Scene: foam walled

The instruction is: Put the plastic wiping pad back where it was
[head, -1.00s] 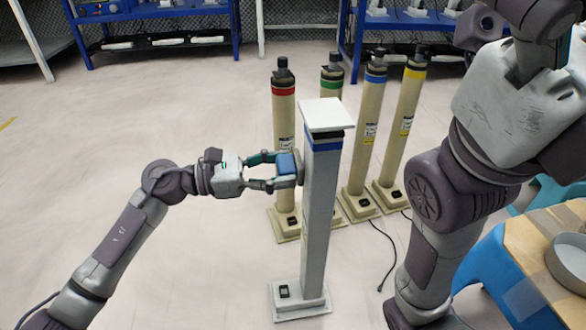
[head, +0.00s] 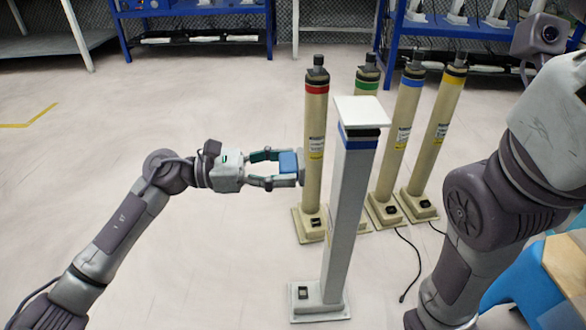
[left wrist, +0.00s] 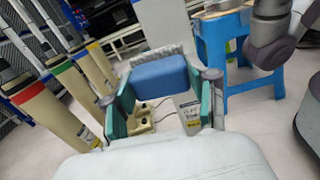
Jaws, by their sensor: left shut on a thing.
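The wiping pad (head: 289,163) is a blue block with a paler face on its far side. My left gripper (head: 280,168) is shut on it and holds it in the air, left of the grey pedestal (head: 348,215). In the left wrist view the blue pad (left wrist: 160,77) sits between the two green-lined fingers (left wrist: 160,100), with a pale fringe along its far edge. The pedestal has a white flat top (head: 361,111) with nothing on it, and a blue band below. A gap shows between pad and pedestal in the head view. My right gripper is not in view.
Several beige posts with coloured bands stand behind the pedestal, the red-banded one (head: 315,150) nearest the pad. A black cable (head: 411,265) lies on the floor. A blue stool (head: 530,285) is at the lower right. Blue racks (head: 195,20) stand at the back. The left floor is clear.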

